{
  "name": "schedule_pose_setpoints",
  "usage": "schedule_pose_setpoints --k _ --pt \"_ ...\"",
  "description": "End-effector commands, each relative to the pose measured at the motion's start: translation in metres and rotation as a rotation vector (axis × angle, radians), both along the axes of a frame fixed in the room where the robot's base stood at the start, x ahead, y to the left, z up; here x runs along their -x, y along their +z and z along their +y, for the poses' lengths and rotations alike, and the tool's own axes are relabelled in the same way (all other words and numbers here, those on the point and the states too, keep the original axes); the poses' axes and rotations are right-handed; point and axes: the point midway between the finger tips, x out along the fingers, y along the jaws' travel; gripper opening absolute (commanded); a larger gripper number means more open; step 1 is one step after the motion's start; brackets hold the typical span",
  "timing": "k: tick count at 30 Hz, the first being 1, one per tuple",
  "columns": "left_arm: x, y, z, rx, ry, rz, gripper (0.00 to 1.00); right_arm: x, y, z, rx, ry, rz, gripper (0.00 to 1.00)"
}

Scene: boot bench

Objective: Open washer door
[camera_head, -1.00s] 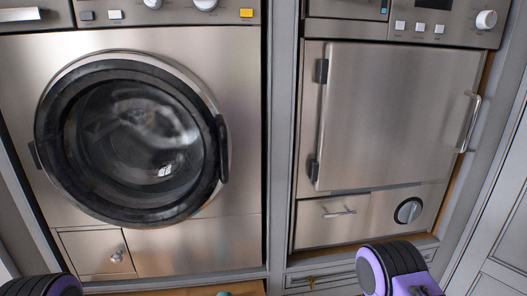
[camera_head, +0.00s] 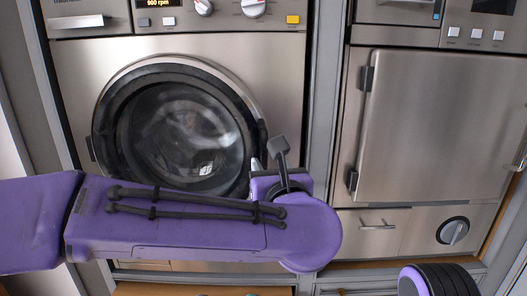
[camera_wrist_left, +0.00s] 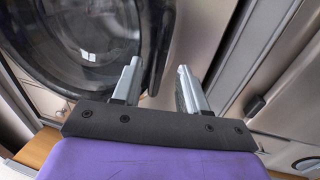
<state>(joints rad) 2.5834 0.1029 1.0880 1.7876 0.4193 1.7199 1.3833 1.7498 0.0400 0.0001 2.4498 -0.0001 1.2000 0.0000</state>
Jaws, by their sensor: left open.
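The washer (camera_head: 285,90) is a steel front-loader. Its round door (camera_head: 180,130) has dark glass and a black rim and looks closed. The door's dark handle (camera_head: 262,136) is on the right side of the rim, partly hidden by my gripper. My left gripper (camera_head: 268,160) is open in front of the door's right edge, near the handle. Contact with the handle cannot be told. My right gripper is out of view.
A wooden ledge (camera_head: 200,289) runs below the washer.

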Motion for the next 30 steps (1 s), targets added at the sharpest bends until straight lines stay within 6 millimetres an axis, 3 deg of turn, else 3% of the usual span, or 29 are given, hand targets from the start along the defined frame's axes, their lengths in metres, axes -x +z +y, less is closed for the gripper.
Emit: schedule_pose_setpoints --k 3,9,18,19,21,23,30 --pt "-0.027 0.004 0.006 -0.002 0.002 0.003 0.43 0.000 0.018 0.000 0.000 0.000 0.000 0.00" --pt "-0.056 0.001 0.011 -0.004 -0.001 0.002 0.43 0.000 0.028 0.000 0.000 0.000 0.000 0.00" --pt "-0.061 -0.001 0.012 -0.006 -0.002 0.000 0.43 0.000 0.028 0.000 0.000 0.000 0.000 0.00" --pt "-0.061 -0.001 0.012 -0.006 -0.002 0.000 0.39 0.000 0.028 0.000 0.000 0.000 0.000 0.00" --pt "-0.061 -0.001 0.012 -0.006 -0.002 0.000 0.17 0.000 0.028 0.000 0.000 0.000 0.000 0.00" --pt "-0.061 -0.001 0.012 -0.006 -0.002 0.000 0.00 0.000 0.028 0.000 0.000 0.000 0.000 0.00" --pt "-0.060 -0.002 0.012 -0.005 -0.008 0.000 0.00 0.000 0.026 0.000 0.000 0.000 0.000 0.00"
